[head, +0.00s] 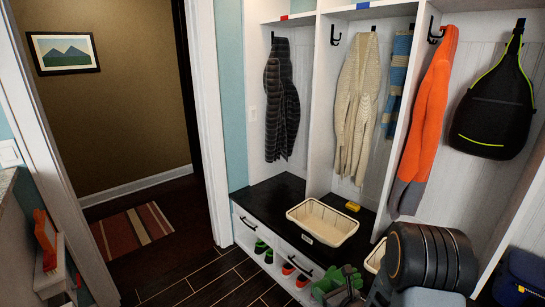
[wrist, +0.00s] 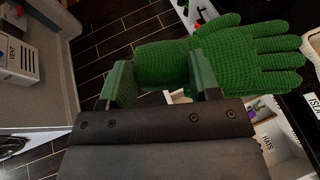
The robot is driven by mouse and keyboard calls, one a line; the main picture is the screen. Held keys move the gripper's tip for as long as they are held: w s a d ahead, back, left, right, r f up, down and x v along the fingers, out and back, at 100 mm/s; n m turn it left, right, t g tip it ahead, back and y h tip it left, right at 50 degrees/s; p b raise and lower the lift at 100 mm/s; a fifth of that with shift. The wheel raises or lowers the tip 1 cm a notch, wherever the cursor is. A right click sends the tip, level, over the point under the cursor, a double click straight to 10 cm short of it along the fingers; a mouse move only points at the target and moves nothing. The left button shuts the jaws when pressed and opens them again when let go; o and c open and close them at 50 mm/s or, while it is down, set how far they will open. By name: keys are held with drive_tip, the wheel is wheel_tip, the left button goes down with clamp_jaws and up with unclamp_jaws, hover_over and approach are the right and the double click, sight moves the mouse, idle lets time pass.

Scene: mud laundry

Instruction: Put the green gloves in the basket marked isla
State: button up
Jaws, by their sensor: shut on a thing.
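My gripper (wrist: 160,64) is shut on the green gloves (wrist: 240,52), which lie across its fingers with one glove's spread fingers pointing right. In the head view, the gloves (head: 350,275) are low in the picture, in front of the bench and partly hidden by my gripper. A cream basket (head: 322,222) with a small unreadable label stands on the dark bench. A second cream basket (head: 375,256) is mostly hidden behind my arm. Lettering that reads ISLA (wrist: 314,105) shows at the wrist view's right edge; what it is fixed to is cut off.
The dark bench (head: 275,195) has cubbies with shoes (head: 262,247) below. A yellow object (head: 352,207) lies behind the first basket. An orange garment (head: 428,110) hangs above the bench. A label reading HANS (wrist: 266,140) shows at lower right. Tiled floor (head: 215,280) is clear at left.

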drive_tip(key=r, duration=0.1)
drive_tip(key=r+h, duration=0.1)
drive_tip(key=w+d+r+m, duration=0.1)
drive_tip(key=shift+r+t, duration=0.25)
drive_tip(key=shift+t, duration=0.15)
wheel_tip(320, 180, up, 8)
drive_tip(key=w+a, duration=0.1)
drive_tip(key=shift+a+f+m+h, duration=0.15)
drive_tip(key=shift+a+m+h, duration=0.15)
drive_tip(key=shift+a, duration=0.1)
drive_tip(key=shift+w+a, duration=0.1)
